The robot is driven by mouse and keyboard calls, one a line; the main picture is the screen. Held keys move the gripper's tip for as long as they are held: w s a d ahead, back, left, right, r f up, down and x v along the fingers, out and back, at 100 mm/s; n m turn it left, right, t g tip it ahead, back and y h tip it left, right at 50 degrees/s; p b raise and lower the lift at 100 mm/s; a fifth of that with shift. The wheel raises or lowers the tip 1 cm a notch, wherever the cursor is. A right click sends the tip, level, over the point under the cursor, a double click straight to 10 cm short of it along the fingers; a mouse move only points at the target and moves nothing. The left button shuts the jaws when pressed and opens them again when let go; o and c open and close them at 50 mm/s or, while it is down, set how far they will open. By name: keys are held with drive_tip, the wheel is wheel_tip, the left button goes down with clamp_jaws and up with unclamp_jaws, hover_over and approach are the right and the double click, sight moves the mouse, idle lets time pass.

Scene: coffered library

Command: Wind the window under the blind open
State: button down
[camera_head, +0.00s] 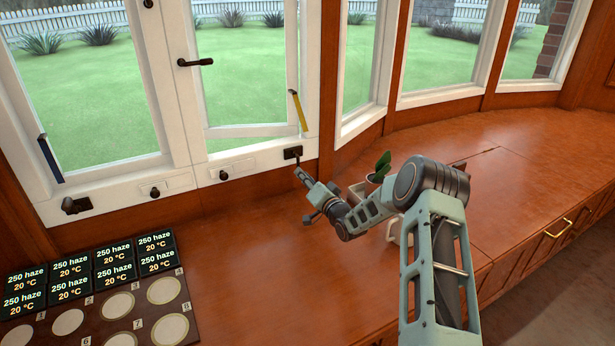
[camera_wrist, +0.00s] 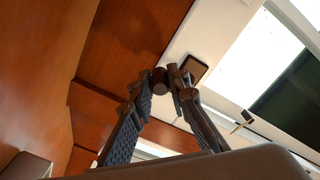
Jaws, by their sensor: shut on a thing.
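The right window sash (camera_head: 250,131) stands at an angle to its white frame, with a gap showing at its lower edge. A yellow strip (camera_head: 299,111) is on its right side. A dark winder housing (camera_head: 292,153) sits on the sill below it and also shows in the wrist view (camera_wrist: 194,70). My gripper (camera_head: 301,172) is at this winder, shut on the dark crank knob (camera_wrist: 160,80). The fingers hide part of the crank. A second winder (camera_head: 75,205) is under the left window, which has a blue strip (camera_head: 50,158). No blind is in view.
A potted plant (camera_head: 381,166) stands just behind my arm. A board (camera_head: 110,326) with several small displays (camera_head: 114,256) and pale discs lies at lower left. Dark knobs (camera_head: 155,191) sit along the sill. The wooden counter (camera_head: 265,270) is clear in the middle.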

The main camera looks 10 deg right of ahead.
drive_tip(key=a+r+m, duration=0.1)
drive_tip(key=r+m, duration=0.3)
drive_tip(key=m, duration=1)
drive_tip(key=s+a+r+m+b, duration=0.1)
drive_tip(key=r+m, duration=0.4)
drive_tip(key=m, duration=0.8)
drive_tip(key=shift+a+m, duration=0.4)
drive_tip(key=shift+a, duration=0.15)
drive_tip(key=c, duration=1.8)
unclamp_jaws()
drive_tip(key=shift+c, duration=0.2)
